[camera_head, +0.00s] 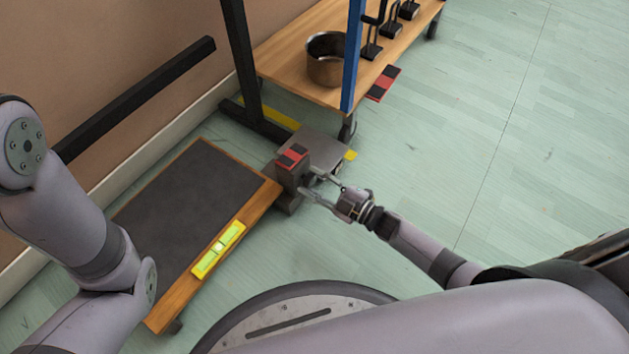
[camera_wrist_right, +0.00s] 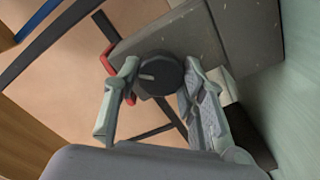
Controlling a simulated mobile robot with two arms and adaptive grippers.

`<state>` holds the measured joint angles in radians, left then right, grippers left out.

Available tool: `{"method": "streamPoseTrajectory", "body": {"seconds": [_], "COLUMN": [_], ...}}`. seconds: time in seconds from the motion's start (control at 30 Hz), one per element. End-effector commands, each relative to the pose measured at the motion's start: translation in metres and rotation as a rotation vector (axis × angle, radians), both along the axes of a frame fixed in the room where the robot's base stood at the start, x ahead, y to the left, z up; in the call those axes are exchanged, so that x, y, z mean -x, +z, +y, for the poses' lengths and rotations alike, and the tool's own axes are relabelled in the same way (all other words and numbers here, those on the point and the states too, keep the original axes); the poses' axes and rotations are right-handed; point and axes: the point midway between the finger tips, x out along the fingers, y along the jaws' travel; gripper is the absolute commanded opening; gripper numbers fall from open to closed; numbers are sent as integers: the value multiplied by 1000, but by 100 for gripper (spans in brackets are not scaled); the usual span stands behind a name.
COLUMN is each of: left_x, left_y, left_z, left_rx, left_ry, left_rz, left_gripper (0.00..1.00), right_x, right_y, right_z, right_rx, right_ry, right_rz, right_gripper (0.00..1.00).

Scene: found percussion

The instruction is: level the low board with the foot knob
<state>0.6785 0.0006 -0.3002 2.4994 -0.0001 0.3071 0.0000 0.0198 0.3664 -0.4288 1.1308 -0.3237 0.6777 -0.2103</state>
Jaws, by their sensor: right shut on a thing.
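The low board (camera_head: 189,200), a wooden frame with a dark grey top, lies on the floor at the left. A yellow-green spirit level (camera_head: 218,250) rests near its right edge; its bubble is too small to read surely. A grey block (camera_head: 290,182) with a red and black top stands at the board's right corner. My right gripper (camera_head: 310,185) reaches to this block. In the right wrist view, a dark round knob (camera_wrist_right: 158,78) with a white mark sits between the right gripper's fingers (camera_wrist_right: 159,80), which are shut on it. My left gripper is out of view.
A wooden bench (camera_head: 290,62) with a metal pot (camera_head: 326,62) stands behind, with a blue post (camera_head: 353,55) and black frame legs (camera_head: 243,65) nearby. A grey plate (camera_head: 318,150) lies beside the block. The floor at the right is clear.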

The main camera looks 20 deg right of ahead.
Motion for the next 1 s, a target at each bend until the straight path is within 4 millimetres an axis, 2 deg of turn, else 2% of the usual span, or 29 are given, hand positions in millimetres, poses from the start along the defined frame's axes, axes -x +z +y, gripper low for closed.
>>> {"method": "streamPoseTrajectory", "body": {"seconds": [0.47, 0.5, 0.8, 1.0], "left_x": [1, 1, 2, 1], "left_y": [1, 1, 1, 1], "left_z": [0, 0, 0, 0], "left_rx": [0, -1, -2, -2], "left_ry": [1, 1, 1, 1], "left_rz": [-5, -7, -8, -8], "left_gripper": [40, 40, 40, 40], "right_x": [1, 1, 0, 0], "right_y": [-1, -1, -1, 0], "right_z": [0, 0, 0, 0], "right_rx": [14, 14, 13, 13], "right_ry": [1, 1, 1, 0], "right_rz": [-8, -8, -9, -10], "right_gripper": [10, 38, 58, 58]}}
